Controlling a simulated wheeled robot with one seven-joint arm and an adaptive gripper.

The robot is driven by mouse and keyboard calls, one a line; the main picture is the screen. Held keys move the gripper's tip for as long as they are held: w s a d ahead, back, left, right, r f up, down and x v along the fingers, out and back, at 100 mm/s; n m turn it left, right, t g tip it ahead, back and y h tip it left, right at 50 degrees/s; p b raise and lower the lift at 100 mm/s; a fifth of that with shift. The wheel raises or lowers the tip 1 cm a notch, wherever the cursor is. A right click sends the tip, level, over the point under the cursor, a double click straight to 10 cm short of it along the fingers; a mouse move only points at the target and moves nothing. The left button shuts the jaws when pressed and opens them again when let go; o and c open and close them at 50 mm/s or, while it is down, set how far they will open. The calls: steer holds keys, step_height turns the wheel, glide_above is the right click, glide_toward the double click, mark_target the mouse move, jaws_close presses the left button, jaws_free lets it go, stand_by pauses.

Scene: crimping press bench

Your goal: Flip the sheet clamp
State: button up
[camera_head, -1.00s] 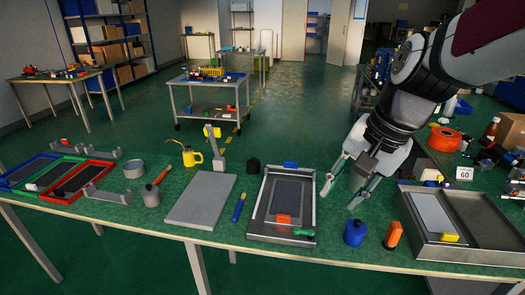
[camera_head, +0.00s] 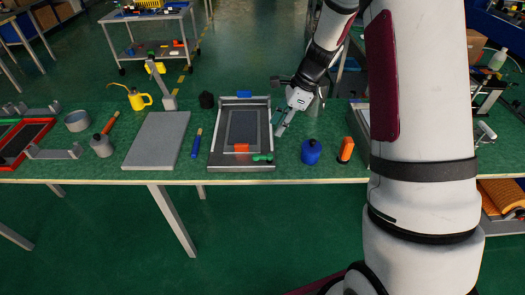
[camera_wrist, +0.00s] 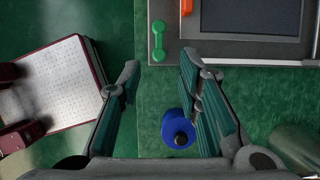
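A grey metal press frame (camera_head: 213,140) with a dark sheet lies on the green bench. A small green lever (camera_head: 262,158), perhaps the sheet clamp, is at its near right corner, with an orange block (camera_head: 241,148) to its left. A blue block (camera_head: 244,94) is at the far edge. My gripper (camera_head: 279,131) is just right of the frame. Its fingers (camera_wrist: 160,63) are apart and nothing is between the tips.
A blue-handled tool (camera_head: 197,143) and a grey plate (camera_head: 157,140) lie to the left.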

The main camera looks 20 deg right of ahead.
mark_target(261, 156)
steer(key=x, duration=1.3)
steer(key=shift+d, duration=0.1)
steer(key=shift+c, duration=0.6)
steer(key=shift+r, duration=0.1)
jaws_close()
